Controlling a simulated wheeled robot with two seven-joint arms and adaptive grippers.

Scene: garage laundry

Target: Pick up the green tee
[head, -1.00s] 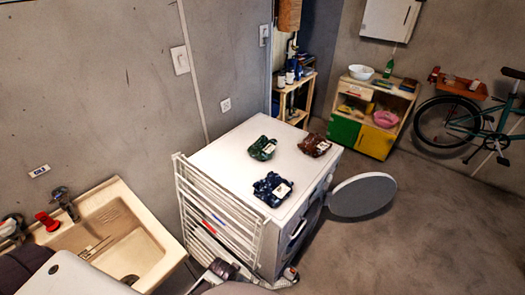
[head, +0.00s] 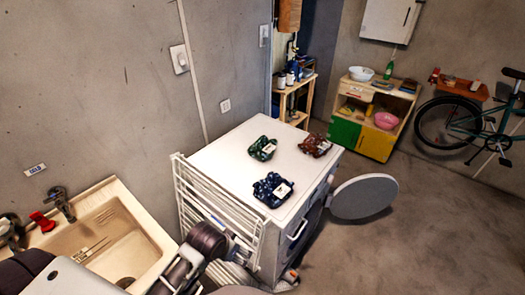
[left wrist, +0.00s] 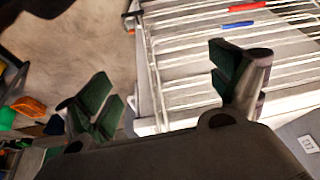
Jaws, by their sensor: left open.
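The green tee (head: 262,148) lies folded in a small dark green bundle with a pale label on the white top of the washing machine (head: 228,148). It is near the back edge. A dark blue folded garment (head: 271,190) lies in front of it and a brown-red one (head: 314,145) to its right. My left gripper (left wrist: 165,85) is open and empty in the left wrist view, its green-padded fingers spread before the drying rack. In the head view my left arm is low beside the rack, well away from the tee. My right gripper is not seen.
A white drying rack (head: 216,207) leans at the machine's left side; its bars also show in the left wrist view (left wrist: 190,70). The round machine door (head: 364,197) stands open on the right. A sink (head: 108,245) is at the left. The floor at right is clear.

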